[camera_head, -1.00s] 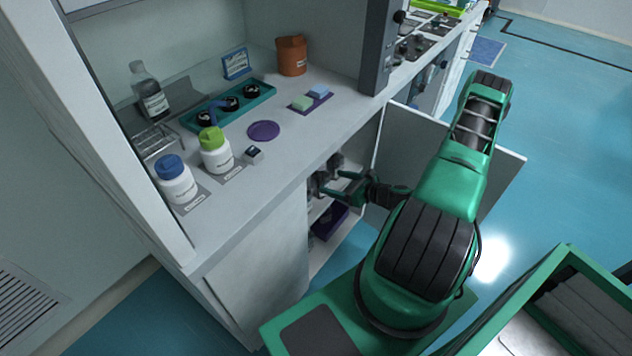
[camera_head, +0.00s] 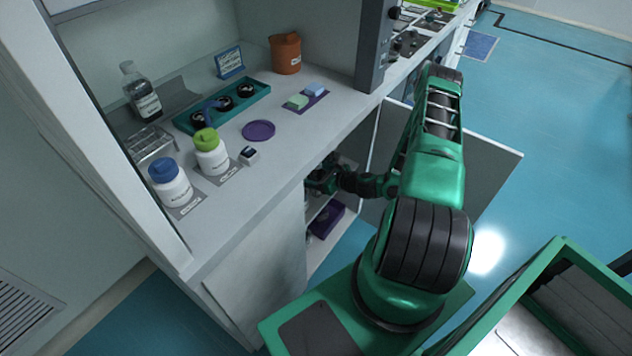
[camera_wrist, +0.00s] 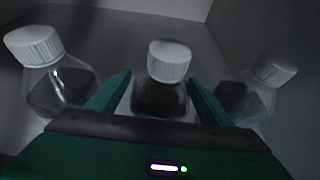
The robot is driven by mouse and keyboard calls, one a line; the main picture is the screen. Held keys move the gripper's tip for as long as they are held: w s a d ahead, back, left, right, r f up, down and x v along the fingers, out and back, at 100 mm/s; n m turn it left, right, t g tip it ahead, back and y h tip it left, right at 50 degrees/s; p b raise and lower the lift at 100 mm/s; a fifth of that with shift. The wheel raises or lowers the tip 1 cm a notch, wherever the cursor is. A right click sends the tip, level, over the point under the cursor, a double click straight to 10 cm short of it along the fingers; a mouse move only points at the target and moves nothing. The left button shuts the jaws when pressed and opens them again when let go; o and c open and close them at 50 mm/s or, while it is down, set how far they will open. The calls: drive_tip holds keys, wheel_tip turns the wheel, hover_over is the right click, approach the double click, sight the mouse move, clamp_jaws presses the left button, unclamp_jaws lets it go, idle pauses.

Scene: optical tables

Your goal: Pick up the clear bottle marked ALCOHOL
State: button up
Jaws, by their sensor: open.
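In the wrist view, three clear, white-capped bottles stand in a dim compartment: a left bottle (camera_wrist: 58,85), a middle bottle (camera_wrist: 160,98) and a right bottle (camera_wrist: 240,97). No label can be read, so I cannot tell which is marked ALCOHOL. My gripper (camera_wrist: 158,93) is open, one finger on each side of the middle bottle in the picture; contact cannot be made out. In the head view my gripper (camera_head: 318,182) reaches into the open cabinet under the bench, where the bottles are mostly hidden.
The cabinet door (camera_head: 480,175) stands open beside my arm. A purple box (camera_head: 327,218) sits lower in the cabinet.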

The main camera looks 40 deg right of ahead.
drive_tip(key=shift+w+a+f, duration=0.1)
drive_tip(key=shift+w+f, duration=0.1)
drive_tip(key=shift+w, duration=0.2)
drive_tip(key=c, duration=1.4)
drive_tip(key=shift+r, duration=0.1)
